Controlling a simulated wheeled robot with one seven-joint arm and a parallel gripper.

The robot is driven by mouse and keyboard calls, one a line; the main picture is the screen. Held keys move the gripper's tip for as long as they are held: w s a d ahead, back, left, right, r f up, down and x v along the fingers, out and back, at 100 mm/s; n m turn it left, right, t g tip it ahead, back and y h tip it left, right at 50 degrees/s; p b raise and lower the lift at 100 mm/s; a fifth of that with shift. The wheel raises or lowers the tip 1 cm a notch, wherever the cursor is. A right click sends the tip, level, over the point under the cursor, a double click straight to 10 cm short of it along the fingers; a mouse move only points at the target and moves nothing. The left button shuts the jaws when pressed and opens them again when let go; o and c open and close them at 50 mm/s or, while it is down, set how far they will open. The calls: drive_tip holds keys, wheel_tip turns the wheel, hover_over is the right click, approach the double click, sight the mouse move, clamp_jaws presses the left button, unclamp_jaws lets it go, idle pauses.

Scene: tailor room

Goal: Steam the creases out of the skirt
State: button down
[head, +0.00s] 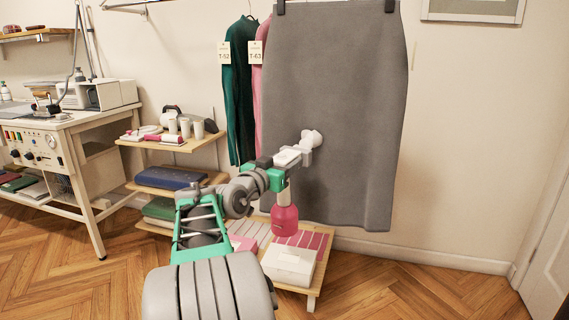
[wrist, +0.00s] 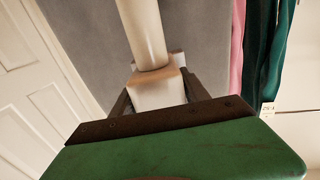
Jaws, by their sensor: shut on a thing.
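The grey skirt (head: 340,80) hangs from clips against the wall and fills the upper middle of the head view. It is the grey cloth behind the tool in the wrist view (wrist: 85,40). My gripper (head: 283,165) is shut on a white handheld steamer (head: 289,156). The steamer's round white head (head: 311,138) is at the skirt's front, at mid-height; I cannot tell whether it touches. A red-pink tank (head: 285,218) shows below my gripper and seems part of the steamer. The wrist view shows the steamer's pale body (wrist: 145,35) in my jaws. Creases are too faint to tell.
A green garment (head: 240,90) and a pink one (head: 258,60) with tags hang left of the skirt. A low wooden stand (head: 313,290) below holds a white box (head: 289,264) and folded cloths. A shelf (head: 170,145) and workbench (head: 85,120) stand left. Floor to the right is clear.

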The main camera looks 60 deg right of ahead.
drive_tip(key=shift+r, duration=0.25)
drive_tip(key=shift+s+a+f+b, duration=0.1)
drive_tip(key=shift+a+b, duration=0.35)
drive_tip(key=shift+a, duration=0.25)
drive_tip(key=shift+s+a+f+b, duration=0.1)
drive_tip(key=shift+a+b, duration=0.35)
drive_tip(key=shift+a, duration=0.2)
drive_tip(key=s+a+b, duration=0.1)
drive_tip(key=a+b, duration=0.3)
drive_tip(key=a, duration=0.5)
drive_tip(key=shift+s+a+r, duration=0.15)
drive_tip(key=shift+s, duration=0.15)
